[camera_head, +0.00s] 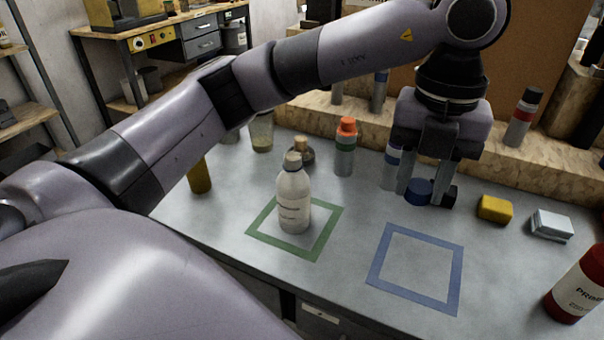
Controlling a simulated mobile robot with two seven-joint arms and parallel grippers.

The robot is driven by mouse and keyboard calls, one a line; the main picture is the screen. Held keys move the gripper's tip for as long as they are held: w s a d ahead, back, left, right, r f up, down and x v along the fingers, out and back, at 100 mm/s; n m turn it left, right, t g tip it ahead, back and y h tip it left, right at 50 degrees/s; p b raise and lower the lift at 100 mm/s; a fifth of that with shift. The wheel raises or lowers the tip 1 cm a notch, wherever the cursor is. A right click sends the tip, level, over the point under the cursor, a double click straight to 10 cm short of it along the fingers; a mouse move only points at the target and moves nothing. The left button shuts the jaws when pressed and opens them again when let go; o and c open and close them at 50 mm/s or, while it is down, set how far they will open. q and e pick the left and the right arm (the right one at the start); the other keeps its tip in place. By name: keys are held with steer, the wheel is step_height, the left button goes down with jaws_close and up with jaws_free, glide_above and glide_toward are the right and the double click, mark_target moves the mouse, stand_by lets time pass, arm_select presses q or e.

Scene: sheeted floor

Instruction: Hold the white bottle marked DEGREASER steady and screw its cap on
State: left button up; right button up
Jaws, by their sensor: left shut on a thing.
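A white bottle (293,203) stands upright inside the green taped square on the table. Its label is too small to read, and its top is narrow and tan; I cannot tell whether that is a cap or a bare neck. My left gripper (427,194) points down to the right of the bottle and well apart from it. It is shut on a dark blue cap (418,192), low over the table or touching it; I cannot tell which. My right gripper is not in view.
A blue taped square (375,270) is empty at front right. A yellow block (494,209), a pale box (551,225) and a red bottle (581,287) are at right. An orange-capped bottle (345,150) and other containers stand behind the white bottle. A wooden ledge (490,155) borders the back.

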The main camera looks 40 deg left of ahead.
arm_select(q)
steer(key=m, duration=0.2)
steer(key=f+m, duration=0.1)
steer(key=a+m, duration=0.1)
steer(key=m, duration=0.1)
steer(key=shift+w+a+f+m, duration=0.1)
steer(key=shift+f+m, duration=0.2)
steer(key=shift+f, duration=0.05)
steer(key=a+f+m, duration=0.3)
steer(key=f+m, duration=0.1)
steer(key=m, duration=1.3)
steer(key=a+f+m, duration=0.3)
steer(key=f+m, duration=0.2)
steer(key=m, duration=1.2)
steer(key=shift+s+a+f, duration=0.15)
steer(key=shift+s+a, duration=0.15)
steer(key=shift+a, duration=0.1)
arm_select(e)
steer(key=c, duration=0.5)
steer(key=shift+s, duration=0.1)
